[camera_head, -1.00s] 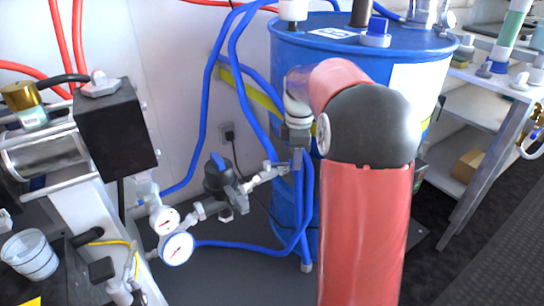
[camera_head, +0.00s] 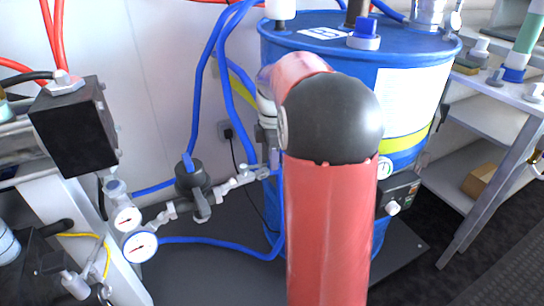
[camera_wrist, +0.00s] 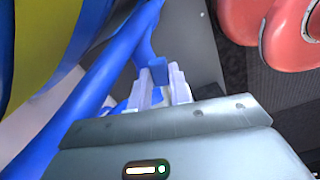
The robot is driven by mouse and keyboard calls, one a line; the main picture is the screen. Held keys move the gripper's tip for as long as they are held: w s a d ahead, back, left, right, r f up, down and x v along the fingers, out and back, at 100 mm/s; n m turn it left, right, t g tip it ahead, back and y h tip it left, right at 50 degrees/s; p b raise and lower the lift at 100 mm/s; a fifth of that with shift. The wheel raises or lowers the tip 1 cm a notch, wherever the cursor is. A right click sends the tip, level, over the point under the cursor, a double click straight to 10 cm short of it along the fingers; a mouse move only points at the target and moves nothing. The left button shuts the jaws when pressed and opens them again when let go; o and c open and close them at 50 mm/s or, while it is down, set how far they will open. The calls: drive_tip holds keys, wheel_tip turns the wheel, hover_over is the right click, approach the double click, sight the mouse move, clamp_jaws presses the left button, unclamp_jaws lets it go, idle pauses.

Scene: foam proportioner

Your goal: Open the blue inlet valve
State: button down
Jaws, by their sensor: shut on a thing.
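My gripper (camera_wrist: 163,88) is shut on a blue part (camera_wrist: 158,73) in the wrist view. It looks like a valve handle, but a blue hose runs close by and the valve body is hidden. In the head view my gripper (camera_head: 272,160) is at the right end of the grey pipe fittings (camera_head: 236,183), in front of the blue drum, with its fingers partly hidden by my red arm. A separate blue tab (camera_head: 188,162) stands on the black regulator (camera_head: 192,178) to the left, apart from my gripper.
The blue drum (camera_head: 405,75) stands behind my arm. Two gauges (camera_head: 140,246) sit at the pipe's left end. Blue hoses (camera_head: 200,95) hang along the wall. A black box (camera_head: 75,125) is at the left. A shelf (camera_head: 480,110) stands at the right, with open floor before it.

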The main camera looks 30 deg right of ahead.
drive_tip(key=c, duration=1.3)
unclamp_jaws()
drive_tip(key=shift+r+p, duration=0.35)
drive_tip(key=shift+r, duration=3.55)
